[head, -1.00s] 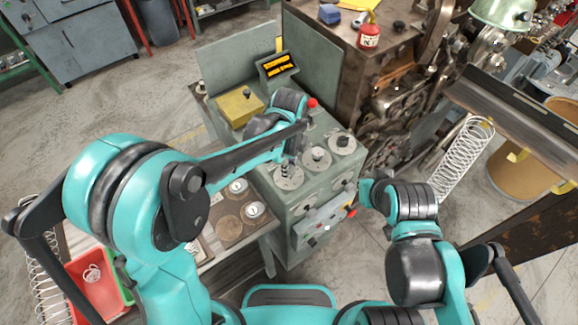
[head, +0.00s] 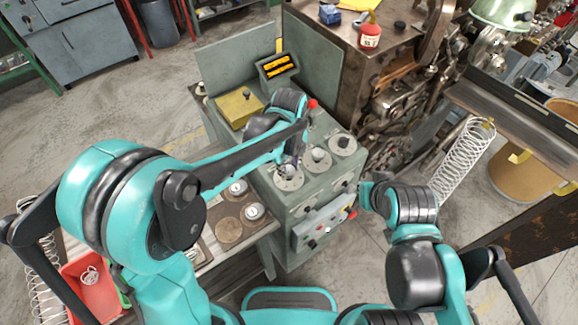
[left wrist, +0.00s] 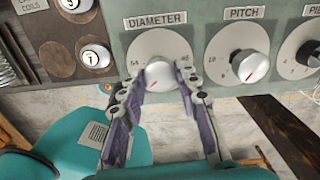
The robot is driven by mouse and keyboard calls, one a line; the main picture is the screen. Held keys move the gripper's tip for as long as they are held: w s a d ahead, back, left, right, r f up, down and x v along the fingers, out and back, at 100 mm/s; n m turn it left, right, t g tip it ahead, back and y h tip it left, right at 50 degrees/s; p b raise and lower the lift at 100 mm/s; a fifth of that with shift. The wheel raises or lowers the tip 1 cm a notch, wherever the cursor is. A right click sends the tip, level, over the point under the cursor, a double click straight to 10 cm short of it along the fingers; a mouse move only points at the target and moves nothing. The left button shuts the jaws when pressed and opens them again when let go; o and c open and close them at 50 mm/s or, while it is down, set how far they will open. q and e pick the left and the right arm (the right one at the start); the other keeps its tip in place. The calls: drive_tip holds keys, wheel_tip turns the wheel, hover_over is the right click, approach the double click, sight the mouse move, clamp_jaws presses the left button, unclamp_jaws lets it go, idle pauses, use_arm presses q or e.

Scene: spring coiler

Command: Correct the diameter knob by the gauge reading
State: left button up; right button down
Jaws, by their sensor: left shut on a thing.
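The diameter knob (left wrist: 158,74) is a pale knob with a red mark on its face pointing down and left. It sits in a round grey dial plate (left wrist: 157,45) under the label DIAMETER; the plate also shows in the head view (head: 289,183). My left gripper (left wrist: 161,82) has a fingertip on each side of the knob and is shut on it. In the head view my left gripper (head: 289,163) reaches down to the leftmost front dial. My right arm is at the right of the machine, and its fingers do not show. I cannot make out a gauge reading.
The pitch knob (left wrist: 249,66) stands close to the right, with another dial (left wrist: 312,55) beyond. Left of the machine, a board (left wrist: 50,57) holds white numbered discs. A front panel (head: 322,222) with a red knob faces me. A large spring (head: 462,158) hangs at the right.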

sight(288, 170)
use_arm(q)
drive_tip(key=o, duration=1.2)
drive_tip(key=shift+c, duration=0.2)
wheel_tip(288, 170, up, 12)
drive_tip(key=shift+a, duration=0.1)
drive_tip(key=s+a+f+n+t+b, duration=0.3)
drive_tip(key=s+a+f+n+b, duration=0.2)
drive_tip(key=n, duration=0.8)
drive_tip(key=s+a+f+n+t+b, duration=0.4)
drive_tip(key=a+f+n, duration=0.4)
drive_tip(key=a+n, duration=0.4)
drive_tip(key=s+n+b, duration=0.1)
drive_tip(key=s+n, duration=0.1)
drive_tip(key=shift+s+f+n+b, duration=0.25)
drive_tip(key=shift+s+n+b, duration=0.05)
drive_tip(key=shift+b, duration=0.1)
